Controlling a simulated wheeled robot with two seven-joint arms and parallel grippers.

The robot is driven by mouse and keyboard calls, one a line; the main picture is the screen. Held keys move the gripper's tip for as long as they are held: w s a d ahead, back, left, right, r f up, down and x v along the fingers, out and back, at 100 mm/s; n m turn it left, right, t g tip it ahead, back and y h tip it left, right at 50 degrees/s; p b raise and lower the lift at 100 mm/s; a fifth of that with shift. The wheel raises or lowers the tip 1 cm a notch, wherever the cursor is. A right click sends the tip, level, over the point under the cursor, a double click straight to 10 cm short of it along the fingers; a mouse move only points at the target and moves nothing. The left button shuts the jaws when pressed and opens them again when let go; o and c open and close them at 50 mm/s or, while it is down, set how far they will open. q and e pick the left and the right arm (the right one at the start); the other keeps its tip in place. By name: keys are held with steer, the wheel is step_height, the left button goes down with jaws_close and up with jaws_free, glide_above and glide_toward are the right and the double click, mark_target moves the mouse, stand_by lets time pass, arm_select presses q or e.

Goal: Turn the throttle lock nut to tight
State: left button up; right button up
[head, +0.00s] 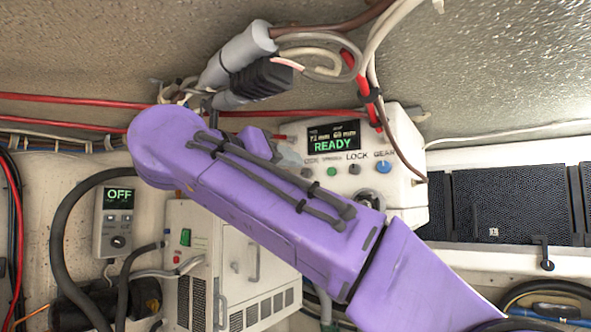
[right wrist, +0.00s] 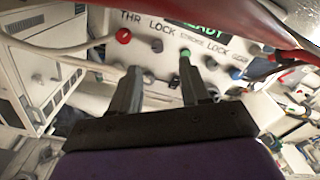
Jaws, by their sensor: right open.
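The white control box (head: 405,140) has a green READY display (head: 333,142) and a row of knobs below it. In the right wrist view its panel shows the label THR LOCK (right wrist: 148,22), a red knob (right wrist: 123,36) and a green knob (right wrist: 184,52). A dark knob (right wrist: 157,45) sits between them. I cannot tell for sure which one is the throttle lock nut, or its setting. My right gripper (right wrist: 162,70) is open and points at the panel, with nothing visibly held. In the head view my purple forearm hides it and the panel's left part. My left gripper is not in view.
A grey cylinder with a black ribbed part (head: 262,80) and cables hang above my right arm. A white vented cabinet (head: 255,275) stands below left, beside a small OFF display unit (head: 117,222). Dark panels (head: 510,205) are at right.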

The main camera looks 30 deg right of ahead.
mark_target(305, 173)
steer(key=p+x, duration=0.1)
steer(key=x, duration=0.5)
steer(key=shift+w+p, duration=0.35)
steer(key=shift+w, duration=0.05)
steer(key=shift+w+d+f, duration=0.1)
steer(key=shift+w+d, duration=0.05)
steer(key=shift+w, duration=0.05)
steer(key=shift+s, duration=0.45)
steer(key=shift+c, duration=0.5)
steer(key=c, duration=0.6)
steer(key=shift+w, duration=0.1)
jaws_close()
